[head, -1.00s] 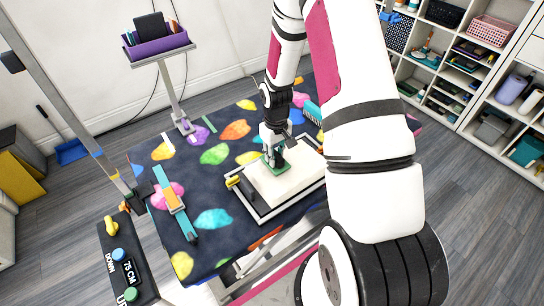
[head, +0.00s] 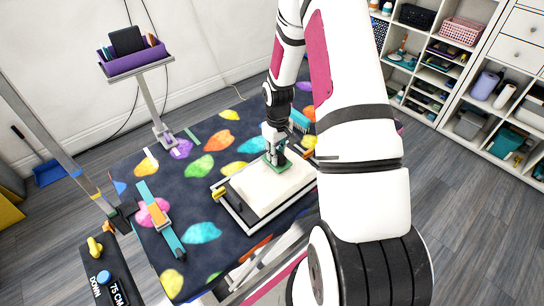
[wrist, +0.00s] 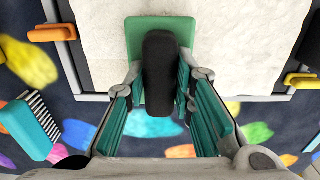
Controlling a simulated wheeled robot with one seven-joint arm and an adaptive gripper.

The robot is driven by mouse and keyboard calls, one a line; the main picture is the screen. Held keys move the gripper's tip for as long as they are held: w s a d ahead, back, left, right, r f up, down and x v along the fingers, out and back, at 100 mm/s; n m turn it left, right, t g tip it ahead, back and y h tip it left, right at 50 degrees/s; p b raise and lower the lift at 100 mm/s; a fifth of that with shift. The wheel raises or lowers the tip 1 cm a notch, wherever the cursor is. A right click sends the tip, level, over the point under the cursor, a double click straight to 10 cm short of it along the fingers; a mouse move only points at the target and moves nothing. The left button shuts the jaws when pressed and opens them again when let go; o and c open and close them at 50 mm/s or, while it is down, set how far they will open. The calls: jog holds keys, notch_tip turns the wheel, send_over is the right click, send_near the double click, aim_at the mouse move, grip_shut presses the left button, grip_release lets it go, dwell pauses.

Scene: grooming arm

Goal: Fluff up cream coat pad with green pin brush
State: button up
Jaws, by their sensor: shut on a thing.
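The cream coat pad (head: 268,192) lies flat in a light-rimmed frame on the patterned table; it fills the top of the wrist view (wrist: 240,45). The green pin brush (head: 283,167) has a green head (wrist: 150,27) and a black handle (wrist: 160,75). My gripper (head: 275,150) is shut on the brush's black handle, which stands between its teal-padded fingers in the wrist view (wrist: 160,90). The brush head is over the pad's far edge and seems to rest on it; its pins are hidden.
A teal comb-like brush (wrist: 30,125) lies on the table (head: 205,210) beside the frame. A teal and orange tool (head: 160,220) lies at the left. A purple tray (head: 135,57) stands on a post behind. Yellow and orange clips (wrist: 52,33) sit at the frame's sides.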

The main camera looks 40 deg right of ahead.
jog(key=shift+d, duration=0.15)
jog(key=d, duration=0.6)
jog(key=shift+w+d+b, duration=0.1)
jog(key=shift+d+b, duration=0.2)
jog(key=shift+b, duration=0.1)
notch_tip(320, 180, up, 8)
jog(key=p, duration=0.3)
dwell(0.5)
dwell(0.3)
